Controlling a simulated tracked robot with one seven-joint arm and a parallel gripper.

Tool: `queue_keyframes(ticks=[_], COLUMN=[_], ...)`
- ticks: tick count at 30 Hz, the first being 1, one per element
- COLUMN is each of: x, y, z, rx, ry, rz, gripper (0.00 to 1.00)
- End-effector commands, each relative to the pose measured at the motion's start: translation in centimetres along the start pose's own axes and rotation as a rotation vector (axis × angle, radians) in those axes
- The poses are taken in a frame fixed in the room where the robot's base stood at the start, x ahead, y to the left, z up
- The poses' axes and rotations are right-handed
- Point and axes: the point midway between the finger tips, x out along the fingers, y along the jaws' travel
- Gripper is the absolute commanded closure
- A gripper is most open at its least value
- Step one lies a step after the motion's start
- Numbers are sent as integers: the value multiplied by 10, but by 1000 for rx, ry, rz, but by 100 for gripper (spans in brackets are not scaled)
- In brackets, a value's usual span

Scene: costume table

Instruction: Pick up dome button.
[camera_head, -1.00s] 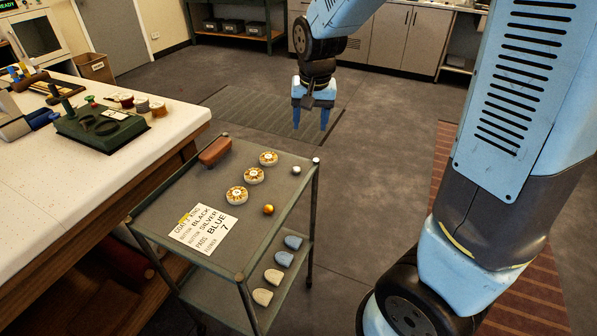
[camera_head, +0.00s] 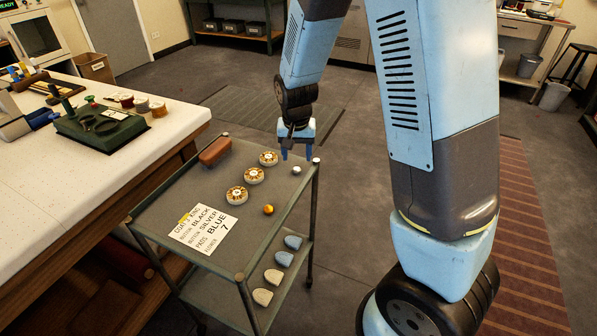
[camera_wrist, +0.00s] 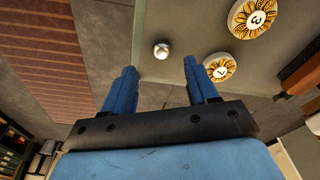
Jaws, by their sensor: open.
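A small silver dome button (camera_head: 296,170) sits on the trolley top near its right edge. It also shows in the wrist view (camera_wrist: 161,50), ahead of the fingers and roughly centred between them. A gold dome button (camera_head: 268,209) lies nearer the front on the same top. My gripper (camera_head: 297,150) is open and empty, with its blue fingers pointing down by the trolley's far right corner. In the wrist view my gripper (camera_wrist: 160,75) has its two fingers spread apart, with nothing between them.
The trolley top (camera_head: 180,190) also holds several flower-patterned discs (camera_head: 254,175), a brown block (camera_head: 215,151) and a printed card (camera_head: 204,227). Pale and blue pads (camera_head: 284,258) lie on the lower shelf. A white worktable (camera_head: 60,165) stands left. Floor is clear right of the trolley.

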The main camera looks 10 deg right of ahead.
Motion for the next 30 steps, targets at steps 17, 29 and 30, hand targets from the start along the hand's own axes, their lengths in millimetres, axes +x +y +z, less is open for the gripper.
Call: queue_keyframes(ticks=[17, 29, 30], x=[49, 60, 60], y=[-1, -1, -1], z=[-1, -1, -1], rx=[2, 1, 1], ry=[-1, 1, 1], rz=[2, 0, 0], gripper=[42, 42, 43])
